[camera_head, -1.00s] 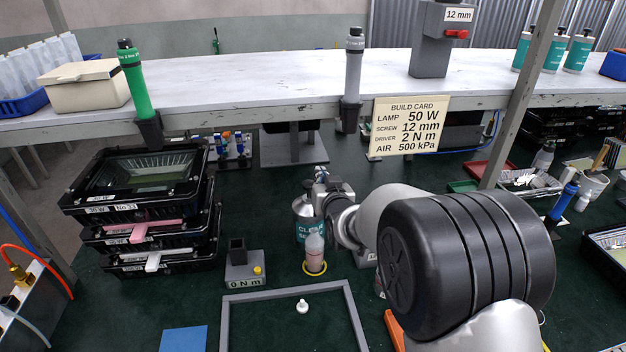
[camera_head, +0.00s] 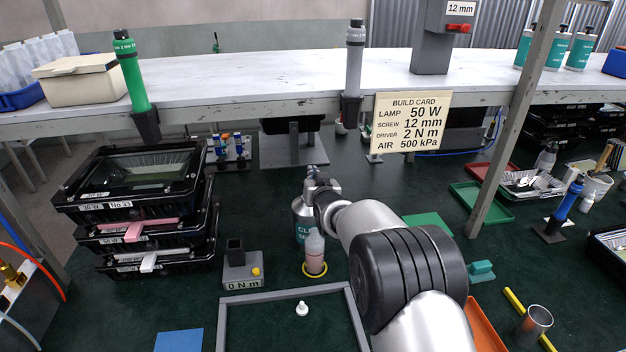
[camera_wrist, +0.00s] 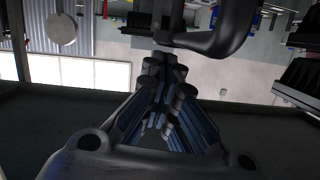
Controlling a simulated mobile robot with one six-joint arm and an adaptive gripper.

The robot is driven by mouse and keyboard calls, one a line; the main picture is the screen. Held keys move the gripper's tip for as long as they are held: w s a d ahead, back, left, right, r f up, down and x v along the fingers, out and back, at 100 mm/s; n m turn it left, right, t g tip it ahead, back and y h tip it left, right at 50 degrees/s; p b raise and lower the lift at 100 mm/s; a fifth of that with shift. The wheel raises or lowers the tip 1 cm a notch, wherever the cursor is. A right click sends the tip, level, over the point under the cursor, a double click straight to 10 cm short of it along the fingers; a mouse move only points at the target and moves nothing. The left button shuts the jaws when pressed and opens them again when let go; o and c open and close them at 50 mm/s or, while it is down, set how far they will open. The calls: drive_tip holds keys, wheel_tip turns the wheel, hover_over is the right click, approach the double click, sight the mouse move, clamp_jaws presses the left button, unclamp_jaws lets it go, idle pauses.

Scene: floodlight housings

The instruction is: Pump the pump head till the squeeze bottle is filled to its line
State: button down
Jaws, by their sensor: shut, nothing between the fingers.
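The squeeze bottle (camera_head: 314,252) stands upright and uncapped-looking in a yellow ring on the green bench, with a pinkish lower part. Its fill line and exact level are too small to tell. The large pump bottle (camera_head: 302,228) with a teal label stands just behind and left of it, partly hidden. My gripper (camera_head: 316,180) is at the top of the pump bottle, over the pump head, which it hides. In the wrist view, my fingers (camera_wrist: 165,105) are closed together and empty. A dark curved part (camera_wrist: 215,38), perhaps the pump spout, shows beyond them; contact is unclear.
A small white cap (camera_head: 302,308) lies inside a grey frame (camera_head: 285,292) in front. A grey 0 N m block (camera_head: 242,270) stands to the left, near stacked black housings (camera_head: 150,210). A raised white shelf (camera_head: 250,85) runs behind, with a build card (camera_head: 411,122).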

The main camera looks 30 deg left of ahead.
idle(0.3)
drive_tip(key=shift+s+f+b, duration=0.1)
drive_tip(key=shift+f+b, duration=0.7)
drive_tip(key=shift+f, duration=0.45)
wheel_tip(320, 180, up, 5)
drive_tip(key=p, duration=0.2)
drive_tip(key=p+v, duration=0.1)
drive_tip(key=v, duration=0.9)
drive_tip(key=shift+d+f, duration=0.2)
drive_tip(key=shift+d, duration=0.05)
